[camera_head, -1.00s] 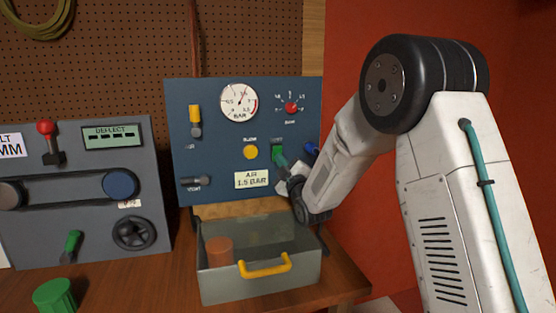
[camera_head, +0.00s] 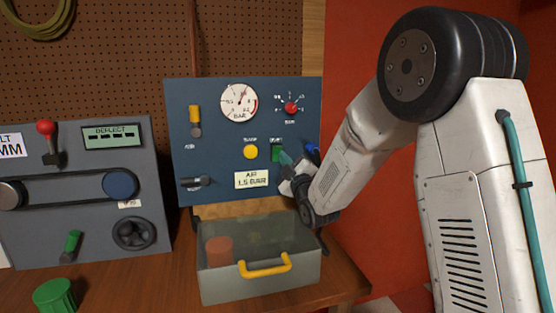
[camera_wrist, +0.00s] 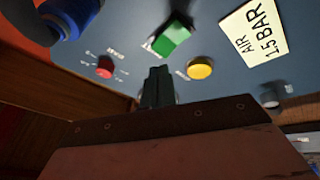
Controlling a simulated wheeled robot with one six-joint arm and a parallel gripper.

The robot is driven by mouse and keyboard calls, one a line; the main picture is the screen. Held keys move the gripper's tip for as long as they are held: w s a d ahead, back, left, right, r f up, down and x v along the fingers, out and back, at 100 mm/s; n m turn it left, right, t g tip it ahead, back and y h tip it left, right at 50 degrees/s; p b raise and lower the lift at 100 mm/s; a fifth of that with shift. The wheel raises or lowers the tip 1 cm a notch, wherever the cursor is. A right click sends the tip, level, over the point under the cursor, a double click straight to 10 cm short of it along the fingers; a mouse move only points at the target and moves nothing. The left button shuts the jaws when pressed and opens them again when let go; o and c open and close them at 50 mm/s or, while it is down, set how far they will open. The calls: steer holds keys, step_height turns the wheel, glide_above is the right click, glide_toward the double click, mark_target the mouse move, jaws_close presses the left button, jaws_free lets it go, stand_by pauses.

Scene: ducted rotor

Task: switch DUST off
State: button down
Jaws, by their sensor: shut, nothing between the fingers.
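The DUST switch is a green rocker (camera_head: 275,153) on the upright blue panel (camera_head: 215,110), below a small white label that is hard to read. It also shows in the wrist view as a green block (camera_wrist: 172,38). My gripper (camera_head: 287,160) is shut and empty, close to the lower right of the rocker in the head view. In the wrist view its dark shut fingertips (camera_wrist: 158,72) point at the panel just below the rocker in the picture. Whether they touch it, I cannot tell. The rocker's tilt is not clear.
A yellow button (camera_head: 250,152) sits left of the rocker, a red knob (camera_head: 291,108) above it, and a blue part (camera_head: 311,150) at the panel's right edge. A grey drawer or bin (camera_head: 225,280) with a yellow handle stands below. A red wall is behind my arm.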

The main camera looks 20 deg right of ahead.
steer(key=shift+s+r, duration=0.3)
steer(key=shift+s, duration=0.3)
steer(key=shift+s+r, duration=0.25)
steer(key=shift+s, duration=0.3)
steer(key=s+d+f+m+g+h, duration=0.1)
steer(key=s+m+g, duration=0.3)
steer(key=s, duration=1.1)
steer(key=s+d+f+m+g+h, duration=0.1)
steer(key=s+f+m+g, duration=0.2)
steer(key=s+g, duration=0.6)
steer(key=s+f+m+g+h, duration=0.1)
steer(key=s+m+g, duration=0.5)
steer(key=s, duration=1.6)
steer(key=shift+s+d+f+g, duration=0.25)
steer(key=shift+d+f+g, duration=0.15)
steer(key=shift+f+g, duration=0.4)
